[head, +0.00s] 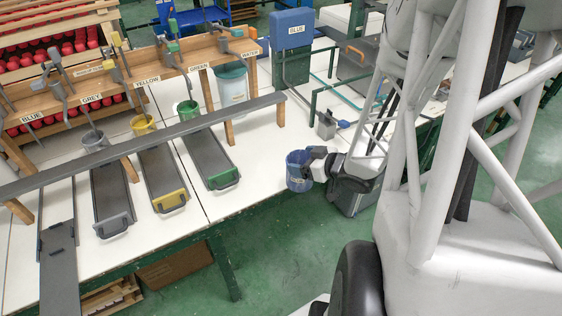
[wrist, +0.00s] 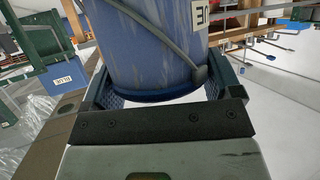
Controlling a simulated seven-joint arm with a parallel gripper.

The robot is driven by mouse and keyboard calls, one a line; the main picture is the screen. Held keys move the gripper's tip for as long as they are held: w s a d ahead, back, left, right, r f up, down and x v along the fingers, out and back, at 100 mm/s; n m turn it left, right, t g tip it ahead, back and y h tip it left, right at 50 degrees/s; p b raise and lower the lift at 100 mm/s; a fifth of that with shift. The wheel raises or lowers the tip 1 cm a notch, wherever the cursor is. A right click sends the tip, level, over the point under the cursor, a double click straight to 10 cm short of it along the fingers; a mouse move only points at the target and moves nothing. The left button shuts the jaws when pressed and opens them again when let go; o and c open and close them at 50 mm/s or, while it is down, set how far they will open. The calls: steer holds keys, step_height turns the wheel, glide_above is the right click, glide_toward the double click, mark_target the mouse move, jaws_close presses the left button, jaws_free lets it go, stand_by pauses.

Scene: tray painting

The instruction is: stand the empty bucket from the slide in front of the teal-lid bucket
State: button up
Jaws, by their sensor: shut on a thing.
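My gripper (head: 312,165) is shut on a blue bucket (head: 298,178), holding it upright near the front edge of the table. In the wrist view the blue bucket (wrist: 140,50) fills the space between the fingers, with a grey wire handle and part of a white label showing. Its inside is too small to tell in the head view. The teal-lid bucket (head: 233,92) is pale and stands at the back of the table under the WATER sign, to the left of and behind my gripper. The leftmost slide (head: 58,252) holds no bucket.
Grey (head: 95,141), yellow (head: 142,124) and green (head: 188,109) buckets stand at the upper ends of the other slides. A long grey rail (head: 150,140) crosses above the slides. A blue box marked BLUE (head: 292,52) stands behind. White table (head: 262,150) is bare before the teal-lid bucket.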

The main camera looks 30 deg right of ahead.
steer(key=shift+w, duration=0.1)
stand_by(0.3)
steer(key=w+d, duration=0.3)
steer(key=w, duration=0.4)
steer(key=w+d+f, duration=0.1)
steer(key=w+d, duration=0.2)
steer(key=w, duration=0.4)
steer(key=shift+w+d+f, duration=0.2)
steer(key=shift+w+f, duration=0.05)
steer(key=shift+f, duration=1.75)
steer(key=shift+f, duration=0.15)
steer(key=o, duration=1.3)
